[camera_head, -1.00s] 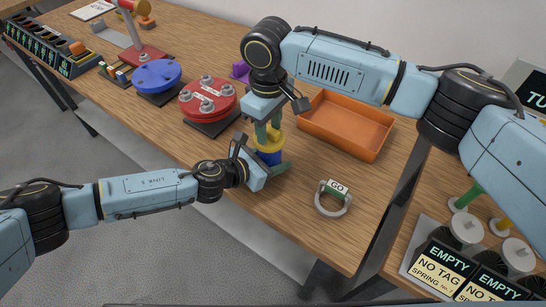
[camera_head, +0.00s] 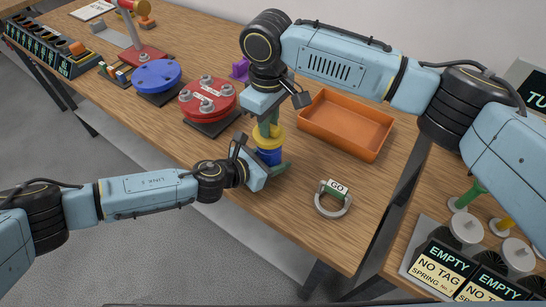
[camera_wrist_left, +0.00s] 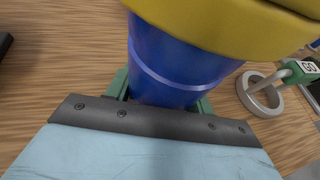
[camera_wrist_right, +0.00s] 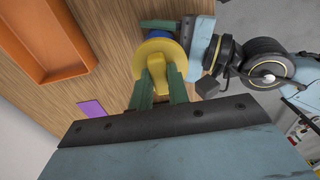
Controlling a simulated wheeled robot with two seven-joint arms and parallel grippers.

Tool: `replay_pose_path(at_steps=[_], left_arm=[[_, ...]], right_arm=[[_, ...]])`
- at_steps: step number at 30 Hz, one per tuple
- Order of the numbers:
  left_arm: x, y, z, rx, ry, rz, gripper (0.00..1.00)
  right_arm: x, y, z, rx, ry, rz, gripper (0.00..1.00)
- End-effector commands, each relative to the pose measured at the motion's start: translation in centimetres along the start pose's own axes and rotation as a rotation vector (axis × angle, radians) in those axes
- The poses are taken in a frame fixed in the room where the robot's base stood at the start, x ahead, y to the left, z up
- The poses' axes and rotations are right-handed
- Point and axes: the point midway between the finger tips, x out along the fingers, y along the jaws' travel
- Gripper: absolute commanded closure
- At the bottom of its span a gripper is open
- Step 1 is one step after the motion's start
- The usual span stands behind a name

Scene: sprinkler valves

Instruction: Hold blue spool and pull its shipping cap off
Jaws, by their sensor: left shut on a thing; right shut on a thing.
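The blue spool (camera_head: 268,156) stands upright near the table's front edge. It also shows large in the left wrist view (camera_wrist_left: 175,65). My left gripper (camera_head: 270,170) is shut around the spool's lower body from the left. The yellow shipping cap (camera_head: 268,138) sits on top of the spool, and the left wrist view shows its wide rim (camera_wrist_left: 230,25) over the blue body. My right gripper (camera_head: 268,128) comes from above and is shut on the cap's narrow upper part. The right wrist view shows its green fingers on either side of the yellow cap (camera_wrist_right: 157,66).
An orange tray (camera_head: 345,138) lies behind and to the right. A ring gauge with a GO tag (camera_head: 333,198) lies at the right. Red (camera_head: 208,100) and blue (camera_head: 157,76) flanged discs stand to the left. A purple piece (camera_head: 240,70) is behind my right gripper.

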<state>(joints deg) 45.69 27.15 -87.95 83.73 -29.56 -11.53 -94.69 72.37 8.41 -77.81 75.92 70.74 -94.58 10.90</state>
Motion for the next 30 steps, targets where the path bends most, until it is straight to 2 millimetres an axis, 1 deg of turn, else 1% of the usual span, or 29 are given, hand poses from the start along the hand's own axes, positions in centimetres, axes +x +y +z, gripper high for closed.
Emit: replay_pose_path(at_steps=[18, 30], left_arm=[[0.0, 0.1, 0.0, 0.0, 0.0, 0.001, 0.75], [0.0, 0.1, 0.0, 0.0, 0.0, 0.001, 0.75]], right_arm=[[-3.8, 0.0, 0.0, -0.001, 0.001, 0.001, 1.0], [-5.9, 0.0, 0.0, -0.001, 0.001, 0.0, 1.0]])
